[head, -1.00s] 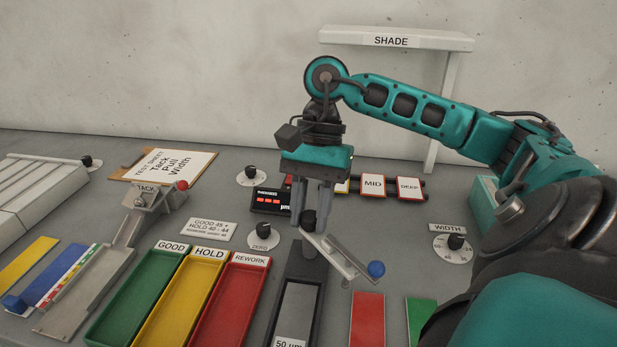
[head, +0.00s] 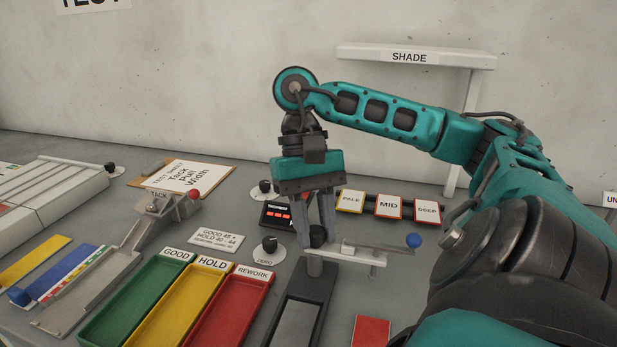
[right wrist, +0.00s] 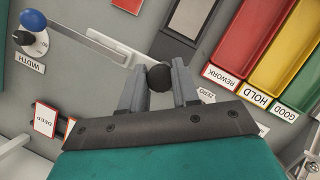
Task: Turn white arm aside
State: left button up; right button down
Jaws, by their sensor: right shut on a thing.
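A black knob (head: 317,234) tops the pivot end. My right gripper (head: 322,238) is shut on the black knob from above. In the right wrist view the knob (right wrist: 159,77) sits between the two fingers, and the white bar (right wrist: 90,44) runs off to the upper left. My left gripper is not in view.
Green, yellow and red trays (head: 226,318) lie left of the dark tray. The ZERO dial (head: 269,250) stands close left of my right gripper. PALE, MID and DEEP cards (head: 389,206) stand behind. A red strip (head: 371,331) lies in front, right of the dark tray.

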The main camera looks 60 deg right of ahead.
jog(key=shift+r+n+p, duration=0.25)
jog(key=shift+n+p, duration=0.2)
jog(key=shift+n, duration=0.05)
jog(key=shift+f+n+h+p, duration=0.1)
jog(key=shift+n+h+p, duration=0.2)
jog(key=shift+n+h, duration=0.1)
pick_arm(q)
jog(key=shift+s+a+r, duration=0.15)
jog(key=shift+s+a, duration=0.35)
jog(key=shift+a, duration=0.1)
pick_arm(e)
jog(key=shift+w, duration=0.1)
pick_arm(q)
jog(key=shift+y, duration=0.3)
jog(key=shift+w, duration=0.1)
pick_arm(e)
jog(key=c, duration=1.1)
grip_release()
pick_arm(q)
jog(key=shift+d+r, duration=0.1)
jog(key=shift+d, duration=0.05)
pick_arm(e)
jog(key=shift+f, duration=0.1)
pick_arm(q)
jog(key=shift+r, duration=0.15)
